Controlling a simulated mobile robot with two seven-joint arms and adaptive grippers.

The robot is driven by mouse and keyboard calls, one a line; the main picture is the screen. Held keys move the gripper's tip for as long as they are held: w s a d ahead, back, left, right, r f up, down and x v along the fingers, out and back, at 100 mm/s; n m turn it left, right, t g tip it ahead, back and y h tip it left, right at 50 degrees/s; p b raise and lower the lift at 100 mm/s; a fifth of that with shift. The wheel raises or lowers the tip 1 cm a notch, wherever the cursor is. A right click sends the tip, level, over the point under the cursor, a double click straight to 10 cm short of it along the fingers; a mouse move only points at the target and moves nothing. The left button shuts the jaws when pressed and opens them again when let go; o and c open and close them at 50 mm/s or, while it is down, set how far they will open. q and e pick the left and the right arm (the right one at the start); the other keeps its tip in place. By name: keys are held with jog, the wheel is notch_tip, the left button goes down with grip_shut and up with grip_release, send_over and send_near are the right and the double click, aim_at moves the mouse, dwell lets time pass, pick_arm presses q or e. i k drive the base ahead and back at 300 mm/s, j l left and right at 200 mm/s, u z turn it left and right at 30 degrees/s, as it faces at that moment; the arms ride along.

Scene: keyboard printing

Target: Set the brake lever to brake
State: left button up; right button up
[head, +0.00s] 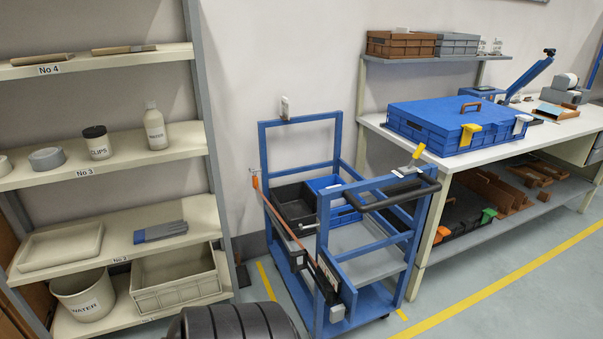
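A blue cart (300,124) stands on the floor between the shelf and the workbench. A black push handle (400,196) is at its near right end. A small yellow-topped lever-like part (417,153) sticks up by that handle. A long thin reddish-brown bar (285,222) runs along the cart's left side, with a pale end piece (253,172) at the back. I cannot tell for sure which part is the brake lever, and no brake marking is readable. Neither of my grippers is in view.
The cart carries a black bin (293,205) and a blue bin (326,187). A beige shelf (150,219) stands left. The workbench (500,143) on the right holds a blue crate (420,115). Yellow floor lines (500,285) mark clear floor at the front right.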

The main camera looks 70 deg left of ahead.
aim_at(421, 146)
jog(key=u, duration=2.05)
